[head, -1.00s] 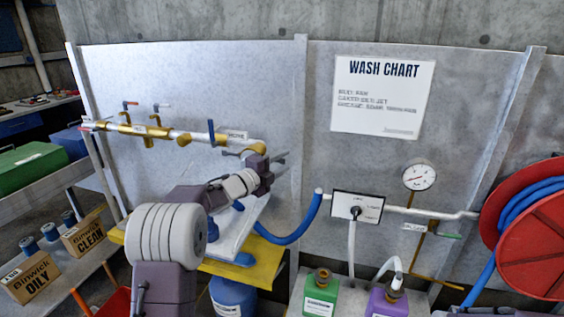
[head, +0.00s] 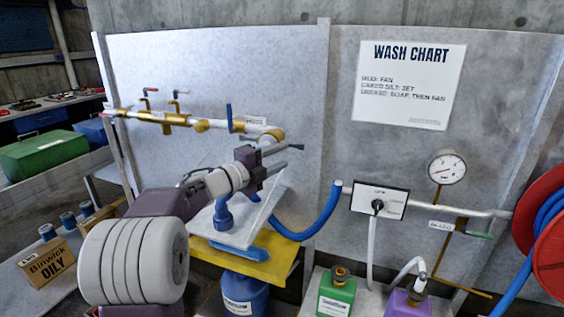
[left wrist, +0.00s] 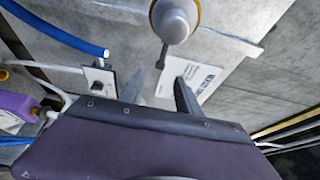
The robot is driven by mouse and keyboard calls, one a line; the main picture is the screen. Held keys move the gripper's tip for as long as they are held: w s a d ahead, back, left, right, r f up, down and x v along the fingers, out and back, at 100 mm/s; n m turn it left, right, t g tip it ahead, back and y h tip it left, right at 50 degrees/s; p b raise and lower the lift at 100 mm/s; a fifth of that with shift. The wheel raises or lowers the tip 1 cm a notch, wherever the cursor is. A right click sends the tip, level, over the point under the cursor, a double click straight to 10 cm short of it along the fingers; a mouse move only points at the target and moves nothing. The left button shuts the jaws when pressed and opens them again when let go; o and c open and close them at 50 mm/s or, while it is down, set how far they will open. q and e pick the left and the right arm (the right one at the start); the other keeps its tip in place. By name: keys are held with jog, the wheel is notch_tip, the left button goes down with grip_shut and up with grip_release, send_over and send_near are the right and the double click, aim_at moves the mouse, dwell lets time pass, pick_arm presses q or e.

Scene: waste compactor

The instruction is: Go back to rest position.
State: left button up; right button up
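My left gripper (head: 284,145) is in front of the grey wash panel, close to the brass elbow of the upper pipe. Its two fingers stand apart with nothing between them. In the left wrist view, the same left gripper (left wrist: 161,92) shows two separated grey fingertips pointing toward the panel. A white and brass round fitting (left wrist: 174,20) is beyond the fingers there. I cannot tell whether the gripper touches the pipe. My right gripper is in neither view.
A white board (head: 247,226) on a yellow stand (head: 262,268) lies below the gripper, with a blue hose (head: 308,228) beside it. A selector box (head: 379,200), gauge (head: 447,167) and red hose reel (head: 541,225) are to the right. A green case (head: 45,153) is at left.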

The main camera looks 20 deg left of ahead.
pick_arm(q)
jog(key=shift+d+r, duration=0.1)
jog(key=s+d+r+n+p, duration=0.1)
jog(key=d+r+p, duration=0.1)
jog(key=d+p, duration=0.25)
jog(key=d+r+n+p, duration=0.1)
jog(key=d+r+p, duration=0.2)
jog(key=d, duration=0.3)
jog(key=s+a+f+n+g+y+p, duration=0.2)
jog(key=s+a+f+n+g+y, duration=0.15)
jog(key=s+f+n, duration=0.5)
jog(key=s+a+f+n+g+y+p, duration=0.15)
jog(key=s+f+n+g+y, duration=0.35)
jog(key=f, duration=0.7)
jog(key=s+f+n+g, duration=0.3)
jog(key=s+f+n, duration=0.1)
jog(key=s, duration=0.4)
jog(key=s+f+n+g+h, duration=0.1)
jog(key=s+f+n+g, duration=0.2)
jog(key=s, duration=0.4)
jog(key=shift+s+a+f+n+g, duration=0.25)
jog(key=shift+s+f+n+g, duration=0.15)
jog(key=shift+f, duration=0.45)
jog(key=shift+w, duration=0.1)
